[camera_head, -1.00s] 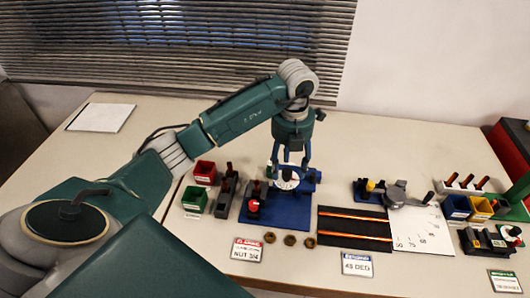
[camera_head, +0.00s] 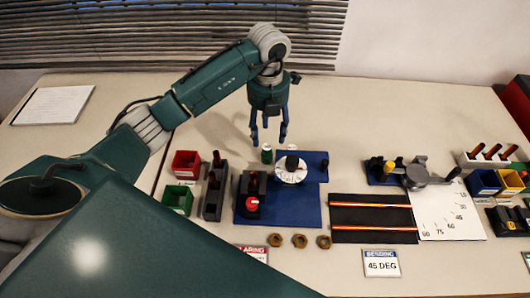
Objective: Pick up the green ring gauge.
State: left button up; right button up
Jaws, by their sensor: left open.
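A small green piece with a pale top, which looks like the green ring gauge (camera_head: 267,155), stands at the back left edge of the blue fixture plate (camera_head: 285,211). It is small, so I cannot make out its hole. My left gripper (camera_head: 268,142) is open and empty, pointing down, with its two blue fingers just behind and above the green piece in the picture. I cannot tell the exact height gap. A white round dial (camera_head: 291,169) with a dark knob sits on the plate, right of the green piece. My right gripper is not in view.
A red bin (camera_head: 185,163), a green bin (camera_head: 177,198) and a dark tool holder (camera_head: 214,192) stand left of the plate. A black mat (camera_head: 372,227) with copper rods and a bending tool (camera_head: 418,176) lie right. The table behind the gripper is clear.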

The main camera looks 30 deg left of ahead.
aim_at(267, 147)
pick_arm(q)
notch_tip(267, 147, down, 4)
jog(key=shift+s+d+f+p, duration=0.1)
jog(key=shift+s+p, duration=0.05)
jog(key=shift+p, duration=0.3)
jog(key=shift+a+f+p, duration=0.2)
jog(key=shift+f+p, duration=0.65)
jog(key=shift+f, duration=1.9)
jog(key=c, duration=1.3)
grip_shut()
